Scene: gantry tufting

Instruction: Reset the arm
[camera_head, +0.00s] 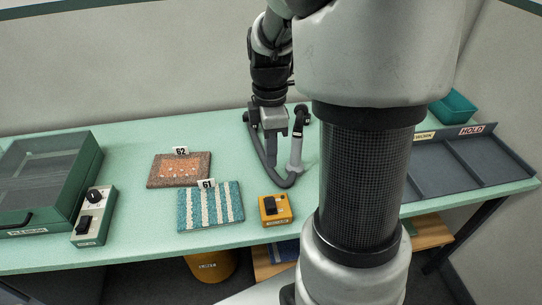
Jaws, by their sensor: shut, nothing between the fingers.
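My gripper (271,150) hangs at the end of my arm, pointing down over the back middle of the green table (120,150). Its fingers are shut with nothing between them. It is in front of or beside a grey device with a curved dark bar and an upright post (297,150); I cannot tell whether they touch. My large arm link hides the table to the right of the device.
Two carpet samples, tagged 62 (167,171) and 61 (211,212), lie left of my gripper. A yellow switch box (275,210) sits near the front edge. A green lidded case (40,175) and control box (94,218) stand left. A grey divided tray (440,172) and teal bin (453,106) stand right.

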